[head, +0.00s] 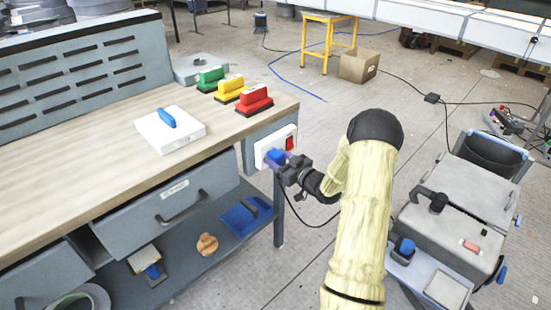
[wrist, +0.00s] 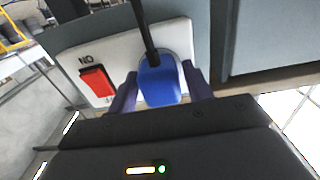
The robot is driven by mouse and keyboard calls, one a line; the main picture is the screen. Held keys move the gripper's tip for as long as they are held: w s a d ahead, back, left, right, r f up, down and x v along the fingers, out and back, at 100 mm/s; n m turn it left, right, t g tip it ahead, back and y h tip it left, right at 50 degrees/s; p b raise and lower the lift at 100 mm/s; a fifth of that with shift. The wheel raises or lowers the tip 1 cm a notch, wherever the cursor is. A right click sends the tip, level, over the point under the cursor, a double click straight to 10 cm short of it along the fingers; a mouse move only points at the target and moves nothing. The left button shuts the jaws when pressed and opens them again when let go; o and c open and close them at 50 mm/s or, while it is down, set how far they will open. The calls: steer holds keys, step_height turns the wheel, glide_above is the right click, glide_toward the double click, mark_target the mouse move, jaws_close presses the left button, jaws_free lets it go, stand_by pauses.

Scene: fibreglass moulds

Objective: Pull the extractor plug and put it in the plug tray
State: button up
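The blue extractor plug (wrist: 160,84) sits in a white socket plate (wrist: 64,62) on the end of the workbench, with a dark cable rising from it in the wrist view. In the head view the plug (head: 275,157) shows just beyond my gripper (head: 288,168). My gripper's two purple fingers (wrist: 160,90) stand on either side of the plug, very close to it. I cannot tell whether they press on it. A blue tray (head: 240,219) lies on the bench's lower shelf; I cannot tell if it is the plug tray.
A red switch (wrist: 97,82) is beside the plug. Green (head: 209,78), yellow (head: 229,91) and red (head: 254,103) handled blocks and a white block with a blue handle (head: 167,118) stand on the bench. A grey wheeled machine (head: 450,215) stands at right; the floor behind is partly clear.

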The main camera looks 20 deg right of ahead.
mark_target(281, 161)
jaws_close()
steer(key=shift+v, duration=2.4)
steer(key=shift+s+d, duration=0.2)
steer(key=shift+s, duration=0.3)
steer(key=shift+s, duration=0.1)
